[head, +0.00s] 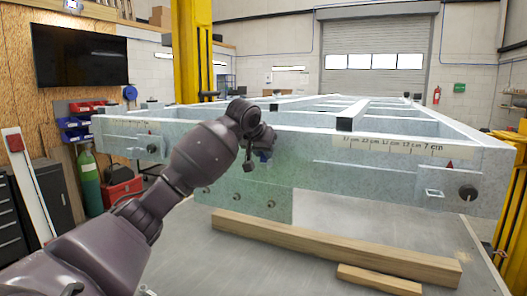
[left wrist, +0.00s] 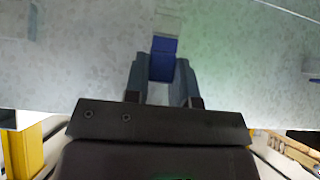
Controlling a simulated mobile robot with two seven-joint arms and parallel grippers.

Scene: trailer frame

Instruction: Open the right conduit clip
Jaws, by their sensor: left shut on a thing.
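My left gripper (head: 264,150) reaches the front beam of the galvanised trailer frame (head: 400,170), near the middle of the beam. In the left wrist view, its two fingers (left wrist: 162,85) are closed on a small blue piece (left wrist: 162,58) that sits against the grey metal face. A pale block (left wrist: 166,24) adjoins the blue piece. In the head view, the gripper and wrist mostly hide this spot, and only a bit of blue shows. I cannot tell which conduit clip this is or whether it is open. My right gripper is not in view.
Wooden beams (head: 330,247) lie on the grey table in front of the frame. A dark round knob (head: 467,192) and a white rectangular loop (head: 433,193) are on the beam's right end. A yellow post (head: 193,50) stands behind the frame.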

